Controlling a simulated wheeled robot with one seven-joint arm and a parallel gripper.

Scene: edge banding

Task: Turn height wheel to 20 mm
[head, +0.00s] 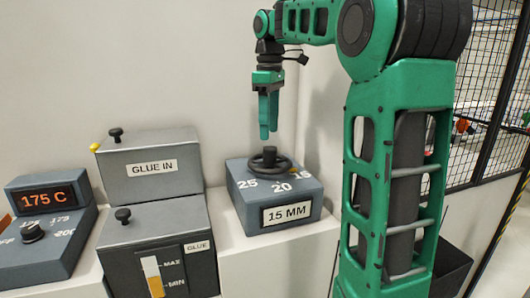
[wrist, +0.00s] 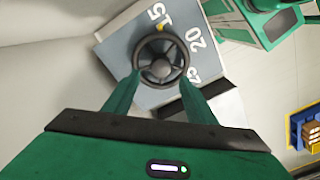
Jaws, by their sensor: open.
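The height wheel (head: 261,161) is a dark spoked handwheel on top of a grey-blue box (head: 240,206) marked 25, 20 and 15. The box's front label (head: 287,213) reads 15 MM. In the wrist view the wheel (wrist: 182,60) shows a yellow mark (wrist: 162,29) at its rim beside the 15. My green gripper (head: 268,135) points straight down above the wheel, its tips apart from it in the head view. In the wrist view its two fingers (wrist: 159,78) are open, one toward each side of the wheel, with nothing held.
Left of the height box stand a GLUE IN box (head: 125,185) with a black knob and a GLUE box (head: 130,240) with a level gauge. Farther left is a temperature unit (head: 75,240) showing 175 C. A wall is close behind; a mesh fence (head: 490,100) stands at right.

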